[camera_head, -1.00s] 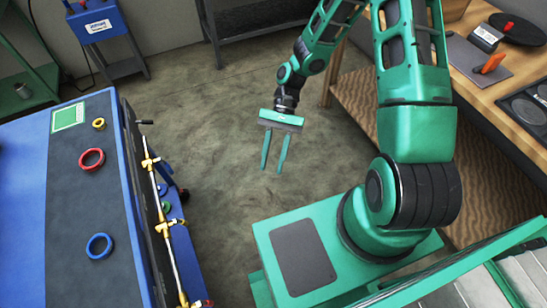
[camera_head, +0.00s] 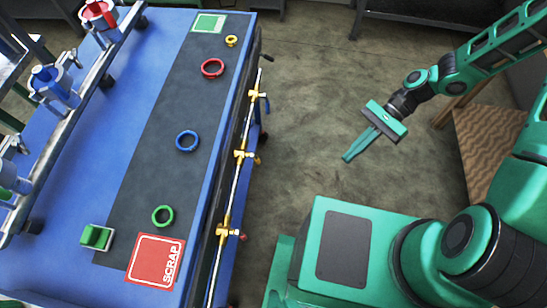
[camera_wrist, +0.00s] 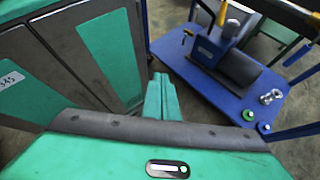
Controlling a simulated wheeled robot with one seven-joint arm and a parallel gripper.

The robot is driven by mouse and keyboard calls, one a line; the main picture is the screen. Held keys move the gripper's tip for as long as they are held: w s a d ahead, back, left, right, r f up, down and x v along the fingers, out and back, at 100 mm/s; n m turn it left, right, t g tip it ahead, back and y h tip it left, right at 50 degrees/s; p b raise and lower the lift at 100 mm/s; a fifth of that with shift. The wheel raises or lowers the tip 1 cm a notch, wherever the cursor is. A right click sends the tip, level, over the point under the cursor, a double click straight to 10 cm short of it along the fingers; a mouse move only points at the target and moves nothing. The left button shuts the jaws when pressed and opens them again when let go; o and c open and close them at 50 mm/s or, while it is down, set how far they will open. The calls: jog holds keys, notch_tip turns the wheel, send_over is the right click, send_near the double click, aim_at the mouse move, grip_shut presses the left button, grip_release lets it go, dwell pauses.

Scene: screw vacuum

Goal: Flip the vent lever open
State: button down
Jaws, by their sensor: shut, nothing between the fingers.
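My gripper (camera_head: 347,157) is shut and empty, held over the open floor to the right of the blue workbench. In the wrist view its green fingers (camera_wrist: 160,95) are together. Small coloured handles sit on the valves, including a red one (camera_head: 243,236). I cannot tell which part is the vent lever. The wrist view also shows a blue cart (camera_wrist: 190,82) with a dark cylindrical machine (camera_wrist: 238,68) and a small yellow handle (camera_wrist: 187,35).
The blue bench (camera_head: 130,110) carries a dark mat with a yellow, a red (camera_head: 212,68), a blue (camera_head: 187,141) and a green ring (camera_head: 162,216). A red SCRAP pad (camera_head: 155,260) lies near its front. Bare floor (camera_head: 320,100) separates bench and arm.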

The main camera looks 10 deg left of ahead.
aim_at(256, 159)
jog(key=s+a+f+m+g+y, duration=0.1)
jog(key=s+a+m+y, duration=0.2)
jog(key=s+a+m, duration=0.5)
jog(key=s+a+f+m+y, duration=0.2)
jog(key=s+a+m+y, duration=0.2)
jog(key=a+m, duration=0.75)
jog(key=shift+w+a+r+n, duration=0.2)
jog(key=shift+w+a+n, duration=0.15)
jog(key=shift+w+a, duration=0.25)
jog(key=shift+w+a+r+n, duration=0.25)
jog(key=shift+w+a+n, duration=0.1)
jog(key=shift+w+a, duration=0.25)
jog(key=shift+w+a+r+n, duration=0.2)
jog(key=shift+w+a+n, duration=0.15)
jog(key=shift+w+a, duration=0.25)
